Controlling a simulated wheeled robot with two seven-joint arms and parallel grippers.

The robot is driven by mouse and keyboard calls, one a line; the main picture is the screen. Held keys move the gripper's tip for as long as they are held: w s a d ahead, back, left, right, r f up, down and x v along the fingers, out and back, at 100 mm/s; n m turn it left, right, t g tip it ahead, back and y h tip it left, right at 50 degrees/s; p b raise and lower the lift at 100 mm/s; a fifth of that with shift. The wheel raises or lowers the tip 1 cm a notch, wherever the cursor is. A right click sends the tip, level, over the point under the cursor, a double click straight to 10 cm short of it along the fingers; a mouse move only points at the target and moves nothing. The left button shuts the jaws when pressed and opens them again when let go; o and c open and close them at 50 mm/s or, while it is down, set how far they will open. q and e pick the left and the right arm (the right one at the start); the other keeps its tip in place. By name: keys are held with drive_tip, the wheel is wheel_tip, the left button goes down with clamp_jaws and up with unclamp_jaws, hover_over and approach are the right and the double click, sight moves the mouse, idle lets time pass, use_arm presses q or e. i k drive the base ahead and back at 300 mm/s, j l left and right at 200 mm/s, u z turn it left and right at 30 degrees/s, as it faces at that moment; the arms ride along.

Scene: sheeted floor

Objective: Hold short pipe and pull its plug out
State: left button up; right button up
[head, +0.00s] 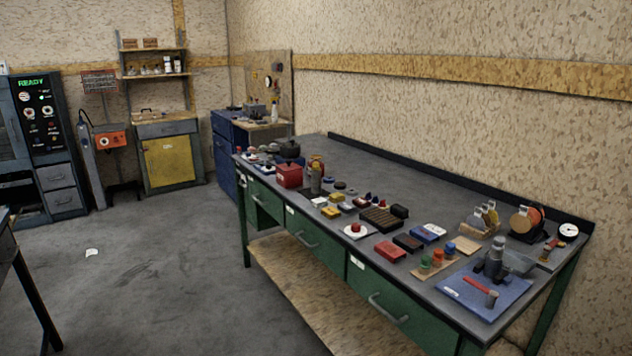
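Neither of my grippers is in the head view. I cannot pick out the short pipe or its plug with certainty at this distance. A grey upright cylindrical piece (497,256) stands at the back of a blue mat (466,299) at the near right of the workbench. I cannot tell whether either one holds a plug.
The long green workbench (400,187) carries several small items along its front half; its back strip is mostly clear. A red-handled hammer (477,285) lies on the mat. A yellow-doored cabinet (170,162) stands far back. The grey floor (170,270) at left is mostly open.

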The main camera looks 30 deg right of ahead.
sight(315, 165)
drive_tip(key=i+z, duration=0.1)
drive_tip(key=z, duration=0.25)
drive_tip(key=i+z, duration=0.15)
drive_tip(key=z, duration=0.25)
drive_tip(key=i+z, duration=0.1)
drive_tip(key=z, duration=0.25)
